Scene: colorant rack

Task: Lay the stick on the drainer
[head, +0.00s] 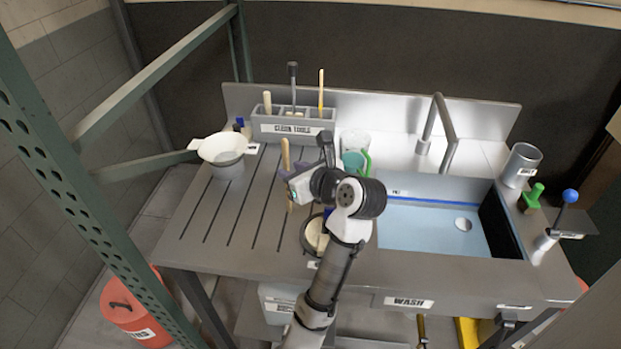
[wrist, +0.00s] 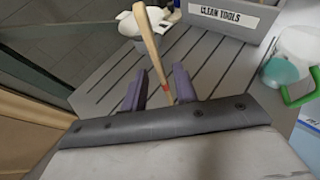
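The stick (head: 286,154) is a pale wooden rod, roughly upright, passing between the fingers of my gripper (head: 290,184). My gripper looks shut on the stick, though the exact contact is hard to see. The drainer (head: 215,215) is the grey counter area with long dark grooves, left of the sink. The gripper and stick are over its right part. It also shows in the wrist view (wrist: 105,92).
A white bowl-like vessel (head: 222,148) stands at the drainer's back left. A grey "CLEAN TOOLS" holder (head: 290,127) stands behind. A pot (head: 314,236), partly hidden by my arm, and a clear container with a green handle (head: 366,164) are nearby. The drainer's left and middle are clear.

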